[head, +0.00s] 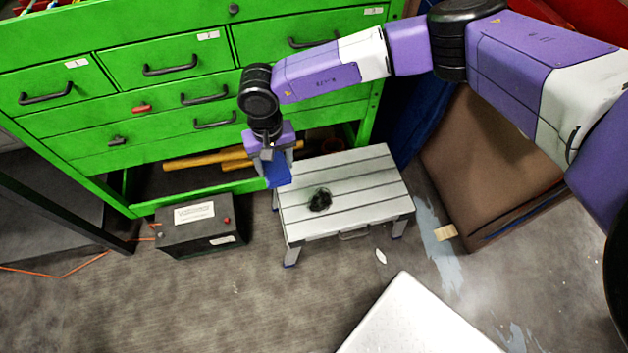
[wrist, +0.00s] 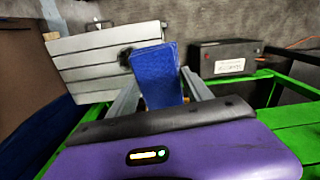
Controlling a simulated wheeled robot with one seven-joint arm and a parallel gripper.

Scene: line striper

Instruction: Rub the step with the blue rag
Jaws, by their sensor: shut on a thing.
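The step (head: 365,177) is a low, pale grey stool with a slatted top and short legs, standing on the floor in the head view. A black smudge (head: 320,199) marks the left middle of its top. My gripper (head: 275,172) is shut on the blue rag (head: 279,175), near the step's back left corner. The rag hangs between the fingers, and I cannot tell whether it touches the step. In the wrist view, the rag (wrist: 157,75) covers part of the step (wrist: 95,58) and sits beside the smudge (wrist: 125,56).
A green drawer cabinet (head: 120,95) stands behind, with wooden handles (head: 205,160) on its lower shelf. A black battery box (head: 200,228) is left of the step. A brown panel (head: 487,165) leans at right. A white surface (head: 415,320) is in front. Open floor lies front left.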

